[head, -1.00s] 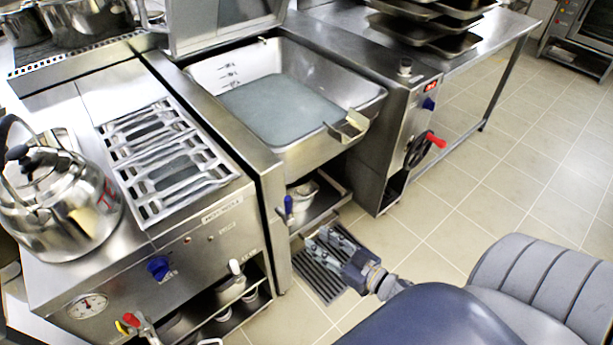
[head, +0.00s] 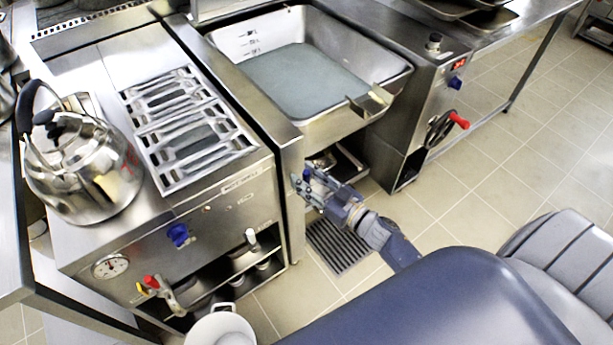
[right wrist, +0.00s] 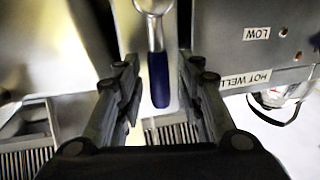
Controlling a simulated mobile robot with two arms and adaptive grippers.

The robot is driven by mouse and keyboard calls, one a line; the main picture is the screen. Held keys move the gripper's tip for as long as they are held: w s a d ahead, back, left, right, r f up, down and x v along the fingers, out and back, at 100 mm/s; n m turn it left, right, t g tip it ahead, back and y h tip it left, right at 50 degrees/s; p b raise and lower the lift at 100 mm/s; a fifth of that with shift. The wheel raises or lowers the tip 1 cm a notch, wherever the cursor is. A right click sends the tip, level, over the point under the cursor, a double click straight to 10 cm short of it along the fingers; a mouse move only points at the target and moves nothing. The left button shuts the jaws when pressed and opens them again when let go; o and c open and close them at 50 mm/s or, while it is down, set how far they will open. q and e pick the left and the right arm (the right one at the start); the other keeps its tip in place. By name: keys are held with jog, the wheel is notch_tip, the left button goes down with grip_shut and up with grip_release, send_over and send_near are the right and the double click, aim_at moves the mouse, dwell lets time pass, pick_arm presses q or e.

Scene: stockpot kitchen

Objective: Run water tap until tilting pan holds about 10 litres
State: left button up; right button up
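The tilting pan (head: 391,82) is an open steel basin in the middle of the head view. Grey-blue water (head: 305,82) covers its floor, and level marks show on its left inner wall. No running stream can be made out. A lever with a blue handle (right wrist: 158,80) hangs from a steel stem in the right wrist view. My right gripper (head: 307,183) is at the front post left of the pan. In the right wrist view its fingers (right wrist: 158,72) are open on either side of the handle, with gaps. My left gripper is out of view.
A shiny kettle (head: 82,170) stands on the left counter beside a slotted hot well (head: 190,130). A red-handled crank (head: 440,130) projects right of the pan. A floor grate (head: 338,247) lies below my right gripper. A white pot (head: 220,328) is at the bottom.

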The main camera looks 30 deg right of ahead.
jog(key=shift+w, duration=0.2)
jog(key=shift+c, duration=0.4)
grip_shut()
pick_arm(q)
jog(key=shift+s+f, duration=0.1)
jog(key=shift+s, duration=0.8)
pick_arm(e)
jog(key=shift+a, duration=0.1)
